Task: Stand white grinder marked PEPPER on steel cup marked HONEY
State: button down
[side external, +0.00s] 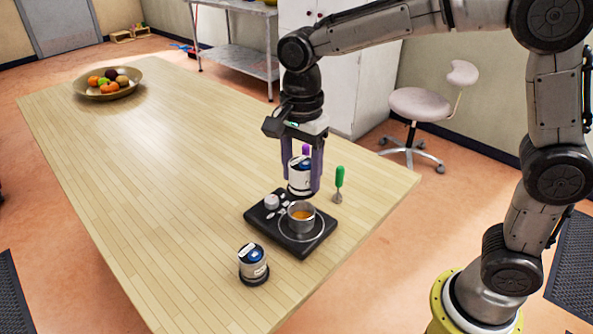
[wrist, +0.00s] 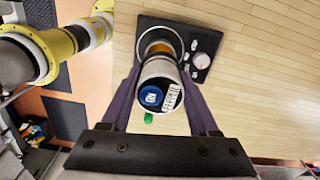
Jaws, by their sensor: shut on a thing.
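The white grinder (side external: 299,183) with a dark blue top is upright between the purple fingers of my gripper (side external: 303,187). In the wrist view the grinder (wrist: 158,91) shows its blue cap and a white label that seems to read PEPPER. The steel cup (side external: 301,224), with orange content, stands on a black device below the grinder. The cup's marking is not readable. In the wrist view part of the cup's open mouth (wrist: 160,48) shows past the grinder's far end, the rest hidden behind it. The grinder appears apart from the cup; the exact gap is unclear.
The black device (side external: 263,222) has a white knob (side external: 271,201). A second blue-topped white grinder (side external: 253,263) stands on the table in front. A green-handled tool (side external: 339,178) is right of the device. A fruit bowl (side external: 108,94) is far left; the middle of the table is clear.

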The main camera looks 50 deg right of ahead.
aim_at(301, 195)
jog(key=shift+f, duration=2.2)
jog(key=shift+f, duration=0.55)
jog(key=shift+c, duration=2.1)
grip_release()
jog(key=shift+r, duration=5.5)
